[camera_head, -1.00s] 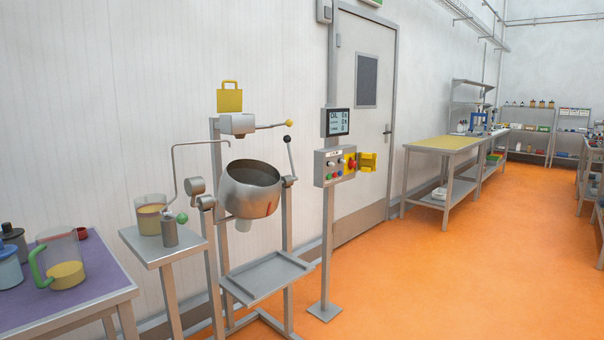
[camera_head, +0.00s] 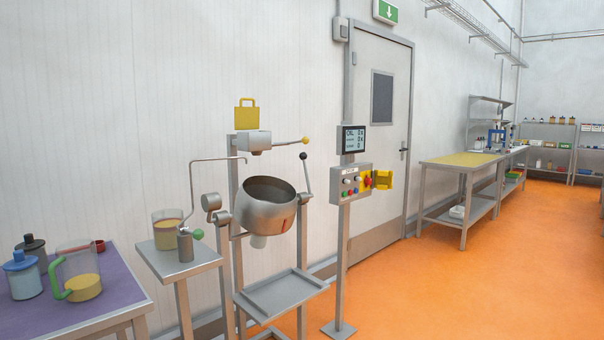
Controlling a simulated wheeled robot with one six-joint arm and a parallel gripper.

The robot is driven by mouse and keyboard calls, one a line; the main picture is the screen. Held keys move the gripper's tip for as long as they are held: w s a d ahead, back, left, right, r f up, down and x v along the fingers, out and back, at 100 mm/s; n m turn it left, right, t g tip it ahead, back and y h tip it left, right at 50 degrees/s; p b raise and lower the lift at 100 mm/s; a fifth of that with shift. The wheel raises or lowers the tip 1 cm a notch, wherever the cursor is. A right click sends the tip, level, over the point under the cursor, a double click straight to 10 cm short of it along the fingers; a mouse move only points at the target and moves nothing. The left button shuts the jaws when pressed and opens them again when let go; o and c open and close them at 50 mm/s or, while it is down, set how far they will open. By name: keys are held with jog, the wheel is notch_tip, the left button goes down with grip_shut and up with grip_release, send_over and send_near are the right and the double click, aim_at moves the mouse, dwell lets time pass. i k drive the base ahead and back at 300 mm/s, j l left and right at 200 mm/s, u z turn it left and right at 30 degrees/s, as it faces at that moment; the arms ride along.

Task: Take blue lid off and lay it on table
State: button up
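A jar with a blue lid (camera_head: 20,260) stands on the purple-topped table (camera_head: 112,285) at the lower left. The lid sits on top of the jar's pale blue body (camera_head: 24,283). A dark-lidded grey jar (camera_head: 32,249) stands just behind it. A clear jug (camera_head: 80,273) with a green handle and yellow contents stands to its right. My gripper is not in view.
Right of the table are a small metal stand (camera_head: 180,262) with a yellow-filled beaker (camera_head: 166,230), then a tilted steel pot (camera_head: 266,207) and a control post (camera_head: 340,260). Orange floor (camera_head: 430,300) is open at right.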

aim_at(21, 262)
jog(key=u, duration=1.9)
